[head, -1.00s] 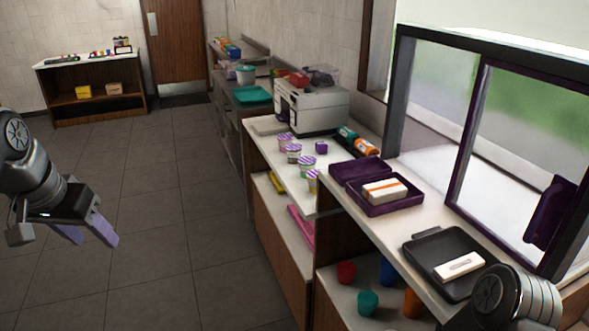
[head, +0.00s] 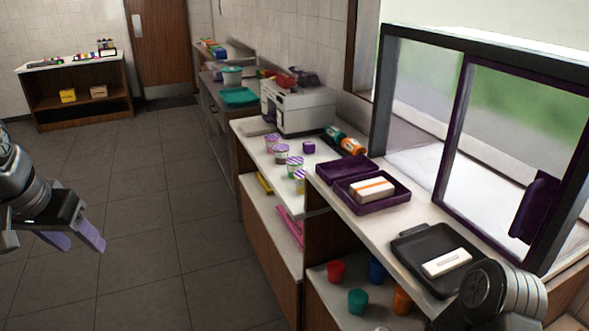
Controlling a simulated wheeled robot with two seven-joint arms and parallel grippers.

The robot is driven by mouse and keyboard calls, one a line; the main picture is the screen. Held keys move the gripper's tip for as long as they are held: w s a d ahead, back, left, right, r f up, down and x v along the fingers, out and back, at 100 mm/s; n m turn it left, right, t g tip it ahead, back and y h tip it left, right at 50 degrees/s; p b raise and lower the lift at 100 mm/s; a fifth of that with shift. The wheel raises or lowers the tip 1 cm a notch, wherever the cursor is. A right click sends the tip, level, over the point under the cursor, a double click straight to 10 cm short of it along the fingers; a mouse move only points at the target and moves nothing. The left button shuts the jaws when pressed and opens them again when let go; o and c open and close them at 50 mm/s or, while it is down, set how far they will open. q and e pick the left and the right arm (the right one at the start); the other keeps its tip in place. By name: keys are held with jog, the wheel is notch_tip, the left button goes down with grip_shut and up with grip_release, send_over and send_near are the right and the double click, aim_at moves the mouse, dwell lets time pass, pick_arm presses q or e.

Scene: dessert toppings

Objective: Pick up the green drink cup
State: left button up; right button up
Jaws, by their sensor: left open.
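The green drink cup (head: 358,301) stands on the low shelf under the counter, at the lower middle of the head view. A red cup (head: 336,271) is behind it to the left, a blue cup (head: 377,270) behind it to the right, and an orange cup (head: 402,300) to its right. My left gripper (head: 78,243) is open and empty above the floor at the far left, well apart from the cups. My right arm shows at the lower right, but its gripper is not in view.
The counter above the cups holds a purple box (head: 407,198) and a black tray (head: 402,247). Striped topping tubs (head: 281,153) stand on the counter farther back. The tiled floor (head: 150,230) left of the counter is clear.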

pick_arm(q)
jog(key=shift+f, duration=0.1)
jog(key=w+d+f+g+h, duration=0.15)
jog(key=d+f, duration=0.35)
jog(key=f, duration=0.5)
jog(key=w+d+f, duration=0.3)
jog(key=d+f, duration=0.2)
jog(key=f, duration=0.5)
jog(key=w+d+f+h, duration=0.15)
jog(key=d+f, duration=0.35)
jog(key=f, duration=0.5)
jog(key=s+d+f+g+h, duration=0.1)
jog(key=s+d+f, duration=0.5)
jog(key=f, duration=0.3)
jog(key=s+d+f+g, duration=0.1)
jog(key=s+d+f, duration=0.5)
jog(key=f, duration=0.4)
jog(key=s+d+f+n, duration=0.1)
jog(key=s+f, duration=0.3)
jog(key=s, duration=0.6)
jog(key=shift+s+d+f+n, duration=0.2)
jog(key=shift+s+d+n, duration=0.15)
jog(key=shift+d, duration=0.35)
jog(key=shift+g, duration=0.25)
jog(key=shift+c, duration=0.2)
